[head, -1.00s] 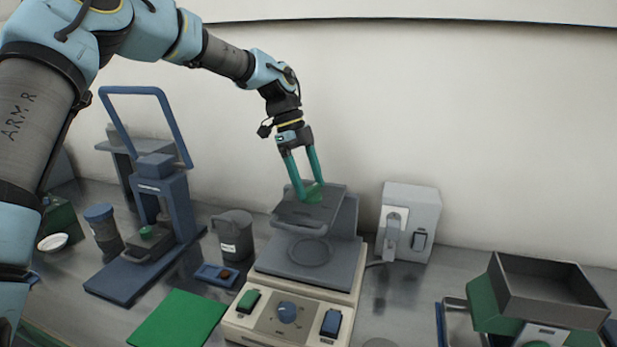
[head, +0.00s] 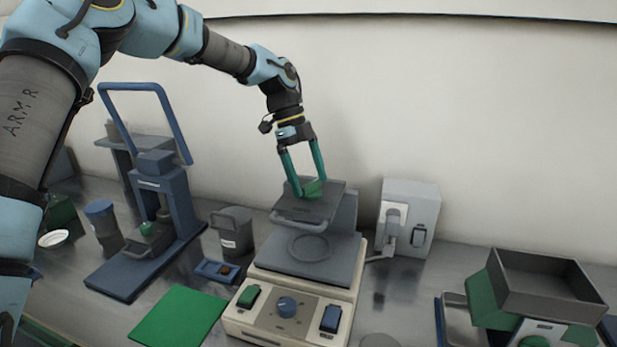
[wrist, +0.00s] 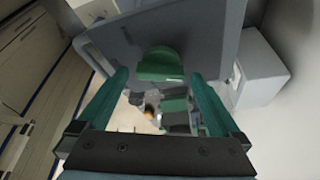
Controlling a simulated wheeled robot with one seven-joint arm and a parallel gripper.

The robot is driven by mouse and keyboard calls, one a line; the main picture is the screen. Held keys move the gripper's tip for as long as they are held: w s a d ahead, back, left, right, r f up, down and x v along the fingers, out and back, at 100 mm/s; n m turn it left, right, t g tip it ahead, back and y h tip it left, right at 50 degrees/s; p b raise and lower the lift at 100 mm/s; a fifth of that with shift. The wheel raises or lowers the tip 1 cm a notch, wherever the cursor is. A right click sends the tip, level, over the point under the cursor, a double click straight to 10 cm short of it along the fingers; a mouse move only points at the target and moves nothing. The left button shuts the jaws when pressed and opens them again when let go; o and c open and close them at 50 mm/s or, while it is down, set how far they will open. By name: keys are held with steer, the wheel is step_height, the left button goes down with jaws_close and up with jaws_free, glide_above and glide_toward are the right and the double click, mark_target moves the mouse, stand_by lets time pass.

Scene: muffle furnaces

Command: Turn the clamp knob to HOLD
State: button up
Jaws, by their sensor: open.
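A machine with a cream base (head: 345,300) stands at the middle of the bench, with a grey lower plate and a raised grey upper plate (head: 300,208). A blue round dial (head: 287,307) sits on its front panel; its lettering is too small to read. A green grip (head: 313,188) stands on the upper plate, and it also shows in the wrist view (wrist: 160,65). I cannot tell which of the two is the clamp knob. My gripper (head: 310,187) is open, its teal fingers pointing down on either side of the green grip. Contact cannot be made out.
A green rocker (head: 249,297) and a blue rocker (head: 331,319) flank the dial. A blue press (head: 165,200) stands left, a grey wall box (head: 410,218) right, a grey tray (head: 550,285) far right. A green mat (head: 178,318) lies at front left.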

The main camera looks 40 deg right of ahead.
steer(key=b+v, duration=0.3)
steer(key=v, duration=0.7)
steer(key=shift+r, duration=0.4)
steer(key=shift+w+a, duration=0.1)
steer(key=shift+w, duration=0.05)
